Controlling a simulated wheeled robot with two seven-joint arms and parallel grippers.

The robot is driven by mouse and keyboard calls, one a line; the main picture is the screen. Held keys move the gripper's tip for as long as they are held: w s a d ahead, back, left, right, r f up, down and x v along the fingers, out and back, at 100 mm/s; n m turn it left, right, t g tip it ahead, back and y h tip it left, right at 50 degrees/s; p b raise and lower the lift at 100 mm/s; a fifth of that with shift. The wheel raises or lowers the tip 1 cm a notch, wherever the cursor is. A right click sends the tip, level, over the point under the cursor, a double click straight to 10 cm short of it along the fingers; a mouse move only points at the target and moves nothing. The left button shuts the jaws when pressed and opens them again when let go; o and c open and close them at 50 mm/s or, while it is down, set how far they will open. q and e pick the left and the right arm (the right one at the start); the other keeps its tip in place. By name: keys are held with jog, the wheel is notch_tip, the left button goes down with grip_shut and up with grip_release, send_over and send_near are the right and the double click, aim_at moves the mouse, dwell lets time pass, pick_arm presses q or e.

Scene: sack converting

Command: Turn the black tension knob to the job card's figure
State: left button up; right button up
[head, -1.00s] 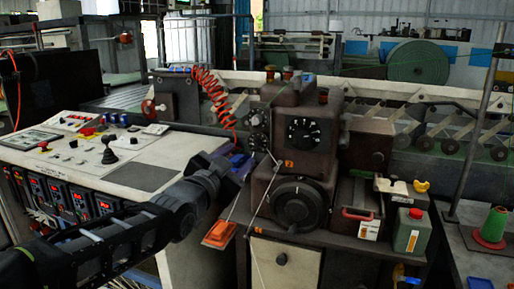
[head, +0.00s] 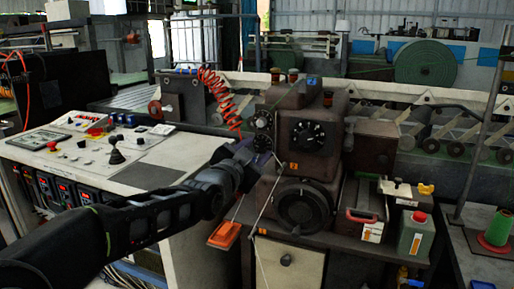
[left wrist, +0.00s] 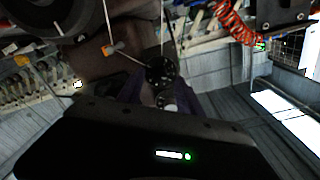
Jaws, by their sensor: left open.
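Which one is the tension knob I cannot tell. My left gripper (head: 257,158) is just below and left of the small knobs. In the left wrist view the knobs (left wrist: 160,71) appear ahead, between the open, dark bluish fingers; contact is not clear. No figure is readable, and I cannot pick out the job card. My right gripper is out of view.
A black handwheel (head: 302,205) sits low on the machine. A red coiled hose (head: 218,95) hangs behind my left gripper. An orange plate (head: 225,234) is below it. A control desk (head: 150,177) is at left; a green can (head: 414,236) stands at right.

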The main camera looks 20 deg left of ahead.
pick_arm(q)
jog(key=shift+w, duration=0.5)
jog(key=shift+c, duration=0.3)
grip_shut()
